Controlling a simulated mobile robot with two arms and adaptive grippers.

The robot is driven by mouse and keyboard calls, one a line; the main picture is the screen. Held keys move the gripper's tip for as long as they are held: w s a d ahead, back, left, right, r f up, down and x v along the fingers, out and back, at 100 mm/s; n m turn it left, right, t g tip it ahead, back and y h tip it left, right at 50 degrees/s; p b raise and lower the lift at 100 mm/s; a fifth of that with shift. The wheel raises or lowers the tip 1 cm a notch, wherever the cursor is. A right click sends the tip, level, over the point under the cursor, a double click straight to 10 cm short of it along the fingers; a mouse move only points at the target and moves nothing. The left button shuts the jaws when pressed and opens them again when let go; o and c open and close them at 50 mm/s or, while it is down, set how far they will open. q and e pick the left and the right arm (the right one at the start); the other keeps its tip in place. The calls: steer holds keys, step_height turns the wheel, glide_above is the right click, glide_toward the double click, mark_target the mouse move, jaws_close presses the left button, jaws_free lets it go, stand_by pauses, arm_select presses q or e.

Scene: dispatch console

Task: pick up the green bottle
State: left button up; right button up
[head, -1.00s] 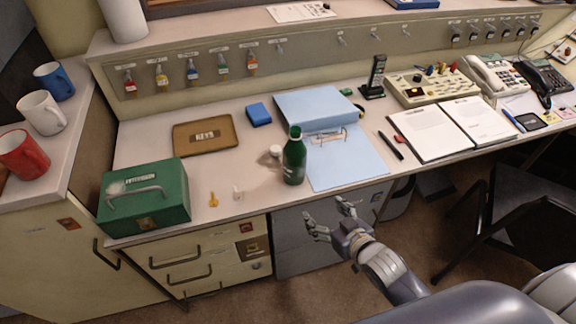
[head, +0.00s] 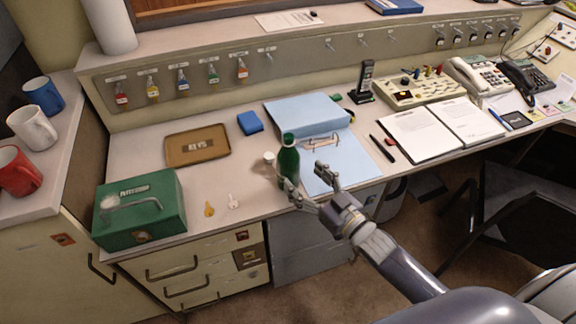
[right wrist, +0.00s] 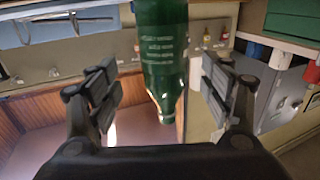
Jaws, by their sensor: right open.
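The green bottle (head: 288,160) stands upright on the desk, at the left edge of the blue folder. My right gripper (head: 305,181) is open at the desk's front edge, just in front of the bottle and a little to its right. In the right wrist view the bottle (right wrist: 163,60) shows upside down, centred between the two spread fingers (right wrist: 160,90) and beyond them; I cannot tell if they touch it. The finger on the left in the head view overlaps the bottle's lower part. My left gripper is not in view.
A white cap-like object (head: 269,158) sits close left of the bottle. The blue folder (head: 335,172) lies to its right. An open binder (head: 415,133) lies right.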

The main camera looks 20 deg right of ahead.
mark_target(295, 173)
steer(key=shift+x, duration=0.75)
steer(key=shift+a+p+x, duration=0.2)
steer(key=shift+p+x, duration=0.2)
steer(key=shift+x, duration=2.3)
steer(key=shift+s+f, duration=0.15)
steer(key=shift+c, duration=0.5)
steer(key=c, duration=1.2)
